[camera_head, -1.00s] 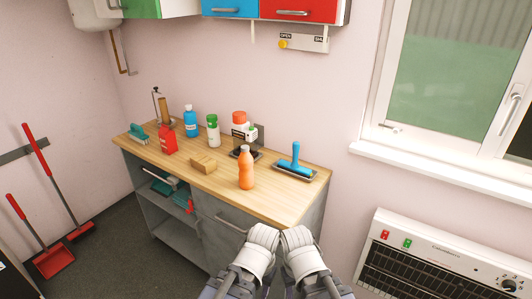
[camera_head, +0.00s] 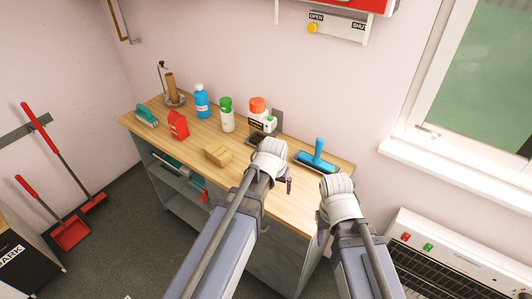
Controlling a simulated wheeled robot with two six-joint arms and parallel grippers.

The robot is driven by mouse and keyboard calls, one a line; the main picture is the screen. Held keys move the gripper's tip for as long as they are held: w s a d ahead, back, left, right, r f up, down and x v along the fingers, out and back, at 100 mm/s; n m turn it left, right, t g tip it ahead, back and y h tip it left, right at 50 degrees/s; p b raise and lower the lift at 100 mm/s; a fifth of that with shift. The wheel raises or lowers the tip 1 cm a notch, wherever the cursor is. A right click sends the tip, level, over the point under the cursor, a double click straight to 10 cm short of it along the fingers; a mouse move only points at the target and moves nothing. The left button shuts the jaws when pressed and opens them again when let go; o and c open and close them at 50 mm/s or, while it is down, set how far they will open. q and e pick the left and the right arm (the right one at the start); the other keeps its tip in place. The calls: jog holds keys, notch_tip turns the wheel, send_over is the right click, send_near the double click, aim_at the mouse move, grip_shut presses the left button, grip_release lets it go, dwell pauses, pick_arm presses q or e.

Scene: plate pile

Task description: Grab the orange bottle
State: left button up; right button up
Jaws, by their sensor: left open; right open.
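The orange bottle is not visible now; my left gripper and forearm cover the part of the wooden counter (camera_head: 290,211) where it stood. My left gripper (camera_head: 272,165) is over the counter's right half and is open. Its fingers are mostly hidden behind its white wrist, so I cannot tell whether it touches the bottle. My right gripper (camera_head: 335,205) is open, over the counter's right front edge, apart from the objects.
A heater (camera_head: 450,262) is at right.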

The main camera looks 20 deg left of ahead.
pick_arm(q)
jog(key=w+a+r+n+t+p, duration=0.2)
jog(key=w+a+r+p, duration=0.2)
jog(key=w+a+r, duration=0.25)
pick_arm(e)
notch_tip(320, 180, up, 6)
jog(key=f, duration=0.1)
pick_arm(q)
jog(key=b+x, duration=0.7)
jog(key=shift+d+f+b, duration=0.25)
jog(key=shift+f+b, duration=0.05)
jog(key=shift+f, duration=0.05)
pick_arm(e)
notch_tip(320, 180, down, 7)
jog(key=shift+r, duration=0.15)
pick_arm(q)
jog(key=c, duration=1.3)
